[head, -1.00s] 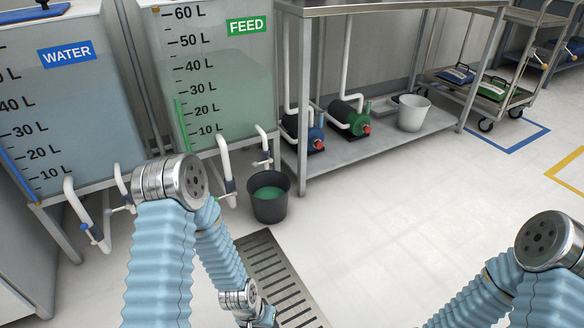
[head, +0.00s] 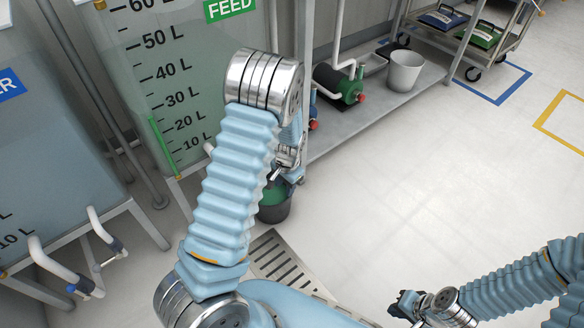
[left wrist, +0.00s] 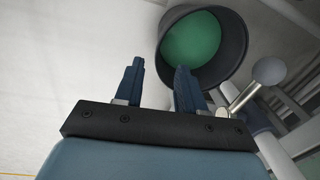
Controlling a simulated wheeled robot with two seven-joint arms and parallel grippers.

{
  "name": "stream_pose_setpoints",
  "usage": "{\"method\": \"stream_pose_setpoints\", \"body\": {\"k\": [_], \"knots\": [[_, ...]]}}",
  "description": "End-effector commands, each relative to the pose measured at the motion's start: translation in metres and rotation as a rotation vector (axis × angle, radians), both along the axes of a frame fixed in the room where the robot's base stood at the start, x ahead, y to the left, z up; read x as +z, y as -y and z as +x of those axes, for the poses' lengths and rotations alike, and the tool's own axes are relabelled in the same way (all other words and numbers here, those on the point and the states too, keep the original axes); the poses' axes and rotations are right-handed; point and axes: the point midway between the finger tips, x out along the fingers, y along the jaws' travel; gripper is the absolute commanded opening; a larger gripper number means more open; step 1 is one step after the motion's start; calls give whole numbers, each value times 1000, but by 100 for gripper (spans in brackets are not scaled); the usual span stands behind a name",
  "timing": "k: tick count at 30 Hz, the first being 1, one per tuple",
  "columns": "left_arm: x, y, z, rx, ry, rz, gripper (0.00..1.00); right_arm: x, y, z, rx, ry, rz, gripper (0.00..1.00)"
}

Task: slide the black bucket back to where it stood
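The black bucket (head: 275,212) holds green liquid and stands on the floor by the FEED tank (head: 165,95), partly hidden behind my left arm. It also shows in the left wrist view (left wrist: 237,28), just beyond the fingers. My left gripper (head: 278,175) is close to the bucket's rim in the head view. In the left wrist view its two blue fingers (left wrist: 158,68) are apart with nothing between them. I cannot tell whether a finger touches the bucket. My right gripper (head: 404,303) hangs over open floor at the lower right, far from the bucket; its finger gap is unclear.
A floor drain grate (head: 285,268) lies in front of the bucket. A steel bench (head: 375,115) with a green pump (head: 340,84) and a white bucket (head: 405,70) stands behind to the right. A white valve pipe (head: 60,265) juts out at left. Floor at right is clear.

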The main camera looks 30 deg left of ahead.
Motion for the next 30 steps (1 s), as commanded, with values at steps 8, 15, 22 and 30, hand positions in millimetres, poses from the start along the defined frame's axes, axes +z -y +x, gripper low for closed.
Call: {"method": "stream_pose_setpoints", "body": {"k": [8,15,22,30], "knots": [[2,-2,1,-3,-1,4,39,0,0,0,-1,0,0,0],[-4,-2,1,-3,-1,4,39,-2,0,0,0,0,0,0],[-41,-6,1,-1,-4,4,39,-10,-1,0,1,-2,2,0],[-94,-11,3,-2,-3,4,39,-21,-2,-1,3,-5,5,0]]}}
